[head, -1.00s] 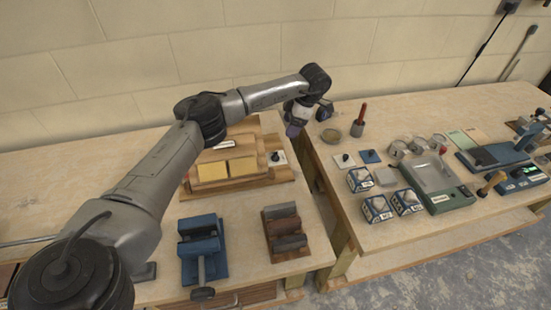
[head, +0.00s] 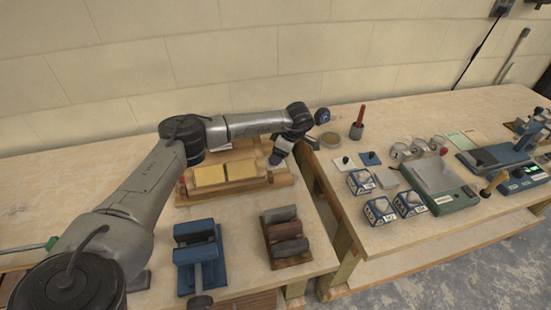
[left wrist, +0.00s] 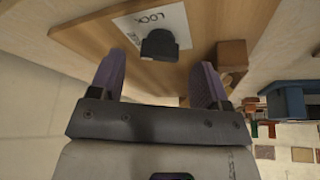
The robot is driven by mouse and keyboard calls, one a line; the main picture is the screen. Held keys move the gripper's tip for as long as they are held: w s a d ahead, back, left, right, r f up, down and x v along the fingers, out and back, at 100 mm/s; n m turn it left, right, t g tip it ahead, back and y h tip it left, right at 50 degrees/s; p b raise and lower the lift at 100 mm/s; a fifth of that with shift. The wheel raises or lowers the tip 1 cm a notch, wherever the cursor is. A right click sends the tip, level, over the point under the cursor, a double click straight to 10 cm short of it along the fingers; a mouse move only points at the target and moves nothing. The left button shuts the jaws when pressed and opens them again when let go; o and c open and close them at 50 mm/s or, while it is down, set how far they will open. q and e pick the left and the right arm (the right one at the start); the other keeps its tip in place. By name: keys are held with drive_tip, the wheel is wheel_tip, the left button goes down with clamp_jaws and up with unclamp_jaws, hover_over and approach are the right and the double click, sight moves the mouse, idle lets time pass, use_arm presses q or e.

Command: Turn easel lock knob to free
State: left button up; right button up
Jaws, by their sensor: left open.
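The easel (head: 235,188) is a wooden stand holding yellow panels on the left bench in the head view. Its black lock knob (left wrist: 158,46) shows in the left wrist view, on a white plate (left wrist: 150,22) marked LOCK on a wooden board (left wrist: 85,38). My left gripper (head: 276,158) is at the easel's right end and hides the knob in the head view. In the left wrist view its purple fingers (left wrist: 160,66) are open, one on each side of the knob, with gaps. I cannot tell whether the tips reach past it. My right gripper is out of view.
A blue vise-like fixture (head: 200,255) and a wooden rack with dark rolls (head: 286,235) stand in front of the easel. A gap separates this bench from the right bench, which holds blue-and-white boxes (head: 380,210), a green-grey device (head: 440,185) and a red-handled tool (head: 358,122).

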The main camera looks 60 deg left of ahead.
use_arm(q)
drive_tip(key=shift+x, duration=1.25)
drive_tip(key=shift+c, duration=0.2)
